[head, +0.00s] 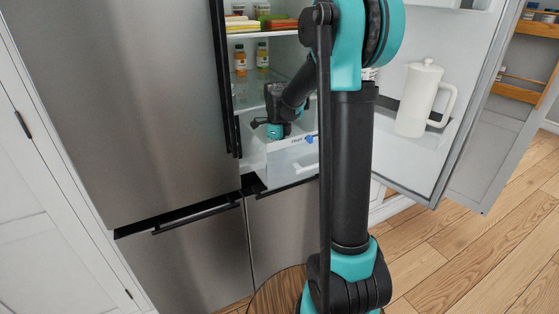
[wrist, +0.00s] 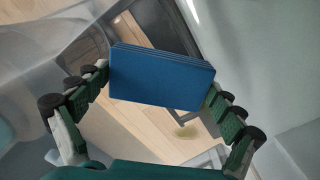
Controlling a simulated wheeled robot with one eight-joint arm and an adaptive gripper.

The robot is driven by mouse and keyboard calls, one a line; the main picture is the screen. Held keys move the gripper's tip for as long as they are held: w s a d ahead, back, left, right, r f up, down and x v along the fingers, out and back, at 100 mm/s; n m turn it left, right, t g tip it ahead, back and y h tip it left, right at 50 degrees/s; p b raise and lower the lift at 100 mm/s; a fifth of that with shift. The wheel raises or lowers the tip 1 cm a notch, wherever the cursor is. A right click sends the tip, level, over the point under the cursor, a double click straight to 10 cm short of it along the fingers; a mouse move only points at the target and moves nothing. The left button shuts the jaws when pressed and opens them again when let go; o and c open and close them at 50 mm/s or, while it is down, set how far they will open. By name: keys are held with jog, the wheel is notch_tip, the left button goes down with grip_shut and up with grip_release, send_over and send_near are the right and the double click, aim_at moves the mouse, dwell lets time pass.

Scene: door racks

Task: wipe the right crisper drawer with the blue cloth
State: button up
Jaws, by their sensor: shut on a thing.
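My gripper (wrist: 160,85) is shut on the blue cloth (wrist: 160,78), a folded, block-like pad held between its two green fingers in the wrist view. A yellowish-green smudge (wrist: 187,130) shows just beyond the cloth, apart from it in the picture; I cannot tell whether the cloth touches any surface. In the head view, my gripper (head: 275,128) is inside the open fridge, low, by the clear crisper drawer (head: 290,163). A small blue patch (head: 309,139) shows by the drawer's top edge; I cannot tell what it is. My arm hides the drawer's right part.
The right fridge door (head: 455,120) stands open, with a white pitcher (head: 420,98) on its shelf. The left door (head: 130,100) is shut. Small bottles (head: 240,60) and packs (head: 280,22) stand on shelves above my gripper. Wooden floor (head: 480,235) is clear at the right.

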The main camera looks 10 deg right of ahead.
jog(key=shift+w+d, duration=0.75)
jog(key=shift+d, duration=1.6)
jog(key=shift+w+d, duration=0.75)
jog(key=shift+d, duration=1.55)
jog(key=shift+w+d, duration=0.75)
jog(key=shift+d, duration=1.6)
jog(key=shift+r, duration=3)
jog(key=shift+r, duration=0.1)
notch_tip(320, 180, up, 3)
jog(key=shift+f, duration=0.1)
jog(key=shift+a, duration=0.1)
